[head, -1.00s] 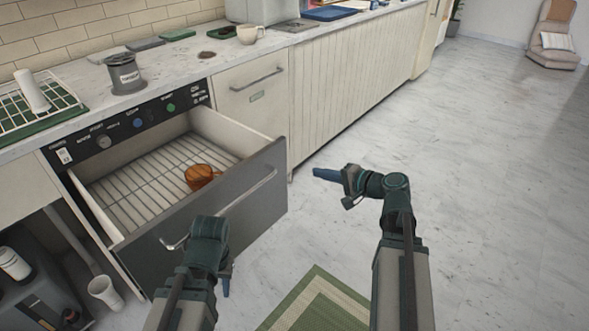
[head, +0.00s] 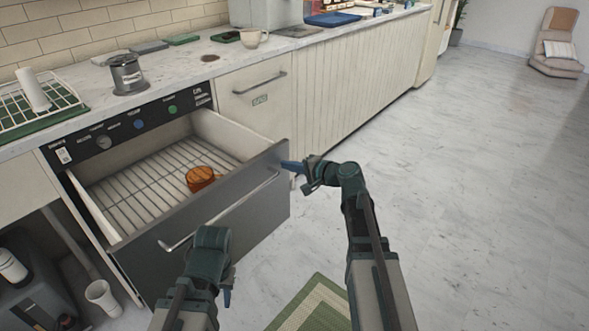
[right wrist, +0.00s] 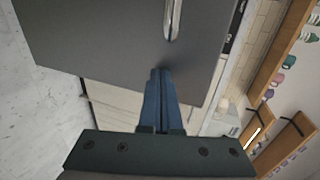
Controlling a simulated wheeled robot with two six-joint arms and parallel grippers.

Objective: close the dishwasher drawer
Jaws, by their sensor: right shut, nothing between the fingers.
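The dishwasher drawer (head: 225,235) is pulled out below the counter, with a grey front and a long bar handle (head: 222,212). An amber cup (head: 200,178) sits on the wire rack (head: 140,190) inside it. My right gripper (head: 286,166) is shut and empty, at the right end of the drawer front. In the right wrist view its blue fingers (right wrist: 161,80) are together and point at the grey front (right wrist: 100,45), near the handle (right wrist: 173,18); I cannot tell whether they touch. My left gripper (head: 228,292) is low in front of the drawer; its fingers are mostly hidden.
The counter above holds a dish rack (head: 40,108), a metal canister (head: 127,75) and a cup (head: 254,38). A white bin (head: 102,298) stands on the floor left of the drawer. A green mat (head: 318,305) lies in front. The floor to the right is clear.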

